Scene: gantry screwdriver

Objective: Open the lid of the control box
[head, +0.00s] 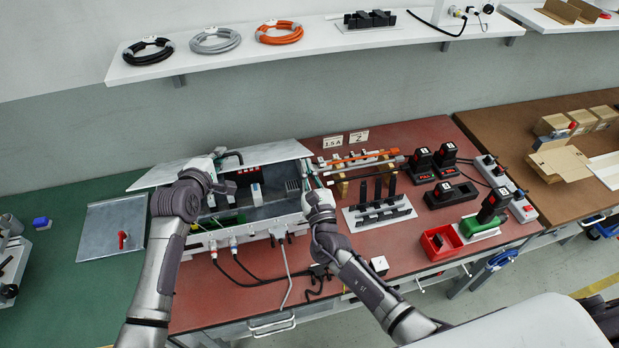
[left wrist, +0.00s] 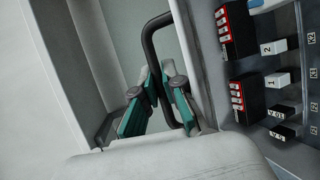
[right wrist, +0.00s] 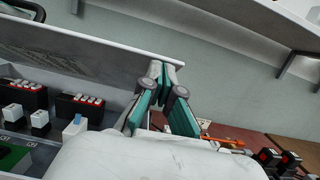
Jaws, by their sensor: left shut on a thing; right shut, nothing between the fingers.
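The control box (head: 262,212) stands on the red bench mat with its inside exposed. Its pale lid (head: 280,152) is raised along the back of the box; its grey panel (right wrist: 90,58) shows in the right wrist view. My left gripper (head: 220,156) is shut on the black lid handle (left wrist: 149,42), with the bar between its fingers in the left wrist view (left wrist: 164,92). My right gripper (head: 305,168) is shut and empty at the box's right end. In the right wrist view its fingertips (right wrist: 164,72) overlap the lid's corner; whether they touch it I cannot tell.
A black rack (head: 380,212), a red bin (head: 440,242) and black tools (head: 422,162) stand right of the box. A grey plate with a red handle (head: 112,228) lies left. Cables hang at the box's front. A shelf (head: 200,62) runs above.

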